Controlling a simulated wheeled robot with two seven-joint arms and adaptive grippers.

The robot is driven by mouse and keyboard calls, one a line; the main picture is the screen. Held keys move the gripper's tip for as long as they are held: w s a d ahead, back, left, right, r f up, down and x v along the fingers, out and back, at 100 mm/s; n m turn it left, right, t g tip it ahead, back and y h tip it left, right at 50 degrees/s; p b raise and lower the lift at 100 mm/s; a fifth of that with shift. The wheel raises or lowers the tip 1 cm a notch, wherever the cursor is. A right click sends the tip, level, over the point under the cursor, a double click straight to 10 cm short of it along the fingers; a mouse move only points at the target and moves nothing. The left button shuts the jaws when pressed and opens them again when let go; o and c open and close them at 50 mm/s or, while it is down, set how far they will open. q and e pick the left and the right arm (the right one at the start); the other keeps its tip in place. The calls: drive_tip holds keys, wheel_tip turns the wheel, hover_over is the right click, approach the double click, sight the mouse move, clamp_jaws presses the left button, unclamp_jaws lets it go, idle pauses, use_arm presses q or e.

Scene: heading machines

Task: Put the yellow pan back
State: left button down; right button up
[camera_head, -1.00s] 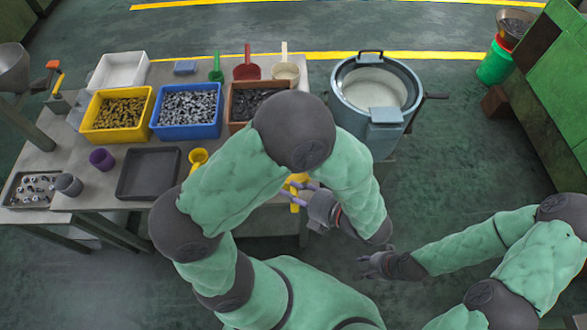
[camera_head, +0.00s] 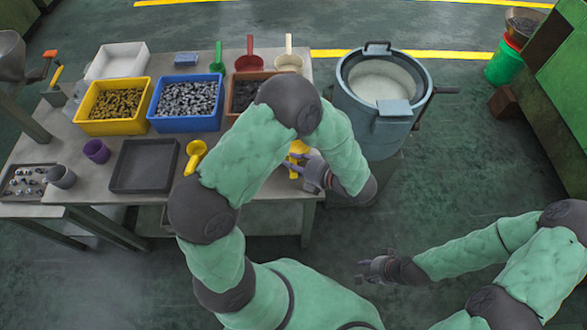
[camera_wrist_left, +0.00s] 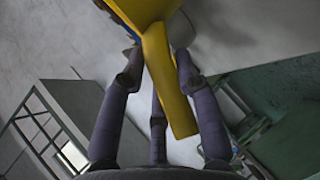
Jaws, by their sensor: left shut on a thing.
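The yellow pan (camera_head: 298,149) is in my left gripper (camera_head: 303,166), at the table's front right corner in the head view; my arm partly hides it. In the left wrist view, the fingers of the left gripper (camera_wrist_left: 160,75) are shut on the handle of the yellow pan (camera_wrist_left: 170,90). The pan's body lies at the top of that view, partly out of frame. Another yellow scoop (camera_head: 195,152) lies on the table right of the dark tray. My right gripper (camera_head: 366,270) is open and empty, away from the table.
The table (camera_head: 120,220) holds a yellow bin (camera_head: 92,126), a blue bin (camera_head: 160,126), a brown bin (camera_head: 233,95) and a dark tray (camera_head: 118,187). Green (camera_head: 217,62), red (camera_head: 248,62) and white scoops (camera_head: 289,62) lie along the back. A blue-grey drum (camera_head: 370,140) stands right of the table.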

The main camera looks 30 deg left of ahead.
use_arm(q)
drive_tip(key=shift+f+b, duration=0.55)
drive_tip(key=shift+f, duration=1)
drive_tip(key=c, duration=0.9)
unclamp_jaws()
drive_tip(key=shift+r, duration=0.25)
drive_tip(key=p+v, duration=0.4)
drive_tip(key=v, duration=0.8)
